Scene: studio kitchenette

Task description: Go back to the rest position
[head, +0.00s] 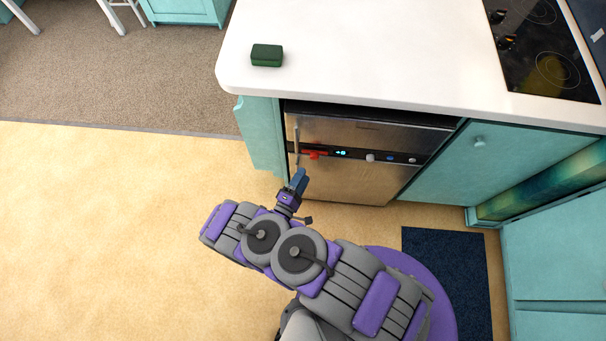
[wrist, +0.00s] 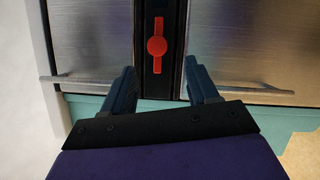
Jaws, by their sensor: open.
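My gripper (head: 299,181) is in front of the steel dishwasher (head: 360,185) under the white counter, at its left side. In the wrist view my gripper (wrist: 163,88) is open, with its two dark blue fingers apart and nothing between them. A red handle or knob (head: 315,154) sits on the appliance's dark control strip. It also shows in the wrist view (wrist: 157,46), ahead of the gap between the fingers. The fingers appear apart from it.
A dark green box (head: 267,55) lies on the white counter (head: 380,60). A black cooktop (head: 545,50) is at the right. Teal cabinets (head: 455,165) flank the appliance. A dark blue mat (head: 445,265) lies on the floor at right. The tan floor (head: 90,230) at left is clear.

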